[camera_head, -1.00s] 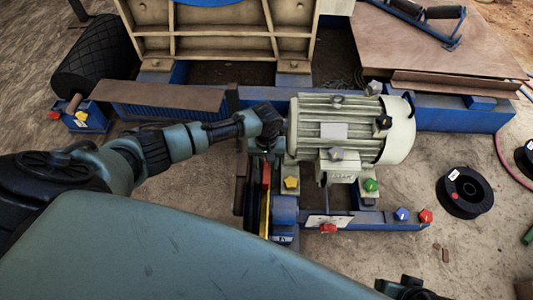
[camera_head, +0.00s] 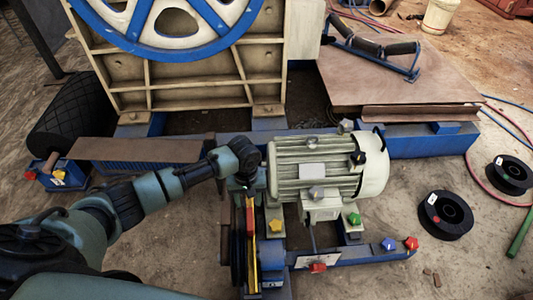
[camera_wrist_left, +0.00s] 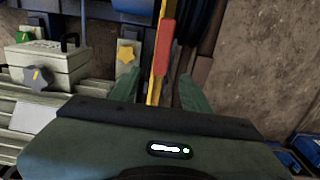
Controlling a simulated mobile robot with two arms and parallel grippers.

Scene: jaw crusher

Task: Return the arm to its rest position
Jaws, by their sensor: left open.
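My left arm (camera_head: 165,185) reaches in from the left in the head view. Its left gripper (camera_head: 248,193) points down at the left end of the pale motor (camera_head: 315,168), above a yellow bar with a red grip (camera_head: 250,222). In the left wrist view the two green fingers of the left gripper (camera_wrist_left: 158,88) stand apart. The yellow bar with the red grip (camera_wrist_left: 164,46) shows beyond and between them; I cannot tell how far it is from the fingers. My right gripper is not in view.
The crusher's ribbed body with its blue wheel (camera_head: 175,45) stands behind. Yellow (camera_head: 274,227), green, blue and red knobs sit around the motor and blue frame (camera_head: 350,257). Black spools (camera_head: 445,215) lie on the ground at right. A black roller (camera_head: 75,115) lies at left.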

